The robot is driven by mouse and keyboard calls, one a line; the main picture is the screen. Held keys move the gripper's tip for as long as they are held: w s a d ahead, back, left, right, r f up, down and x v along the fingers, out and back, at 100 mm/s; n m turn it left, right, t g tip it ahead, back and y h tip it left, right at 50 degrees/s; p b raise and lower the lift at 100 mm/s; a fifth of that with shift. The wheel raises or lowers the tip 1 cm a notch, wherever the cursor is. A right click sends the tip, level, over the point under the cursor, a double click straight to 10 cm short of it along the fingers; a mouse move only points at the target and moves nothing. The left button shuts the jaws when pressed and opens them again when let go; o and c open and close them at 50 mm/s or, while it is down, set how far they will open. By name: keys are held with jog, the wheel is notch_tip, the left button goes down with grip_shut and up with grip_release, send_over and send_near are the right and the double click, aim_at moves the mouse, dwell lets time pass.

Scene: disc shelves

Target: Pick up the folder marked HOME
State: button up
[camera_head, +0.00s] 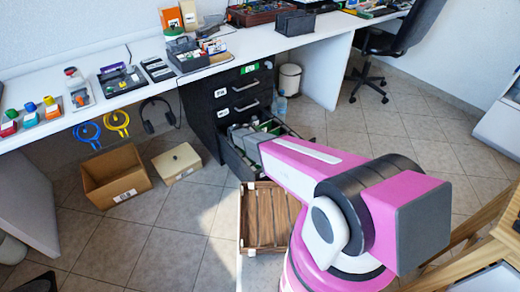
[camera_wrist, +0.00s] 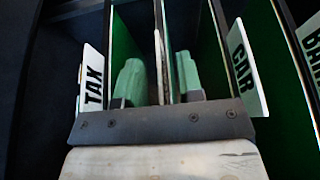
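No label reading HOME shows. In the wrist view my gripper (camera_wrist: 161,78) reaches down into a drawer of folders, its two green fingers apart on either side of a thin upright folder edge (camera_wrist: 158,50). Any label of that folder is hidden behind the gripper's dark plate. I cannot tell whether the fingers press on it. A folder with a TAX label (camera_wrist: 93,78) stands to the left, and one with a CAR label (camera_wrist: 246,68) to the right. In the head view my arm reaches to the open drawer (camera_head: 232,158), and the gripper is mostly hidden there.
Another label, partly cut off, stands at the far right (camera_wrist: 312,50). The black drawer cabinet (camera_head: 205,112) is under the white desk (camera_head: 135,88). A cardboard box (camera_head: 113,182), a closed box (camera_head: 178,165) and a wooden crate (camera_head: 265,217) are nearby. Floor tiles are clear at left.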

jog(key=shift+c, duration=0.3)
grip_shut()
jog(key=shift+r, duration=0.1)
